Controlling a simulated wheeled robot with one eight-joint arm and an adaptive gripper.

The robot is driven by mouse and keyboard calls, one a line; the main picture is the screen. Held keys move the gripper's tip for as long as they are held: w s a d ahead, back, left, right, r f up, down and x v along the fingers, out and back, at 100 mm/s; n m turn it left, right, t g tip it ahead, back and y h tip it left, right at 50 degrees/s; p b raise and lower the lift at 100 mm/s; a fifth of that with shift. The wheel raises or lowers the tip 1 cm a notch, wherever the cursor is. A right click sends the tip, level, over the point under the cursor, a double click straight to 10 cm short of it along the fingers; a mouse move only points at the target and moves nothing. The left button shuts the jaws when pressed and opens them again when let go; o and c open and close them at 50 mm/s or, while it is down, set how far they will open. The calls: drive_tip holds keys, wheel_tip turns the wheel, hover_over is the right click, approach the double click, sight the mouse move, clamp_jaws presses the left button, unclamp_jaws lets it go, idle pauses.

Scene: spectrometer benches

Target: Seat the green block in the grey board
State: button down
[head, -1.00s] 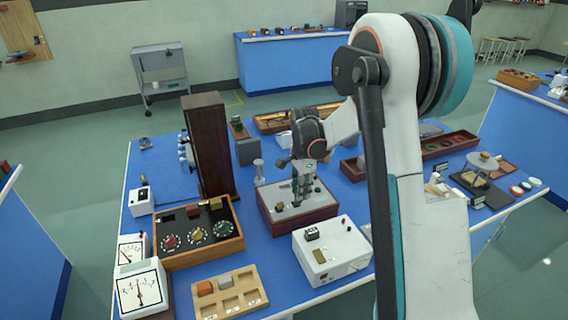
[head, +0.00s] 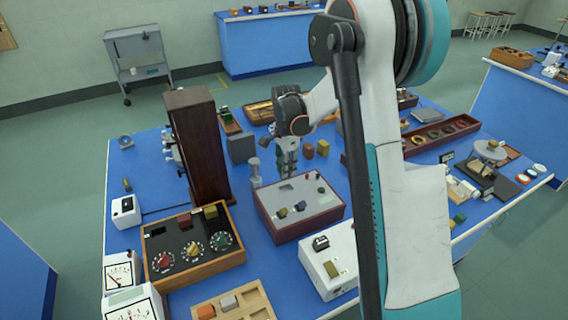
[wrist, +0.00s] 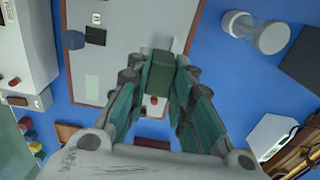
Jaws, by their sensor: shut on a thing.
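In the wrist view the green block (wrist: 161,72) is held between the fingertips of my gripper (wrist: 161,75), which is shut on it. Beneath it is the grey board (wrist: 125,35), the flat top of a dark red box. In the head view the board (head: 312,187) is near the table's middle, and my gripper (head: 288,158) is at its back edge. I cannot make out the green block there. A pale green rectangle (wrist: 92,87) shows on the board in the wrist view. Part of the board is hidden by my gripper.
A glass-like cylinder (wrist: 272,37) stands near the board.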

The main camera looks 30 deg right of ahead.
drive_tip(key=shift+f+b, duration=2.05)
drive_tip(key=shift+f, duration=1.4)
drive_tip(key=c, duration=1.3)
unclamp_jaws()
drive_tip(key=shift+c, duration=0.2)
drive_tip(key=shift+r, duration=0.1)
wheel_tip(320, 180, up, 12)
drive_tip(key=shift+f, duration=0.1)
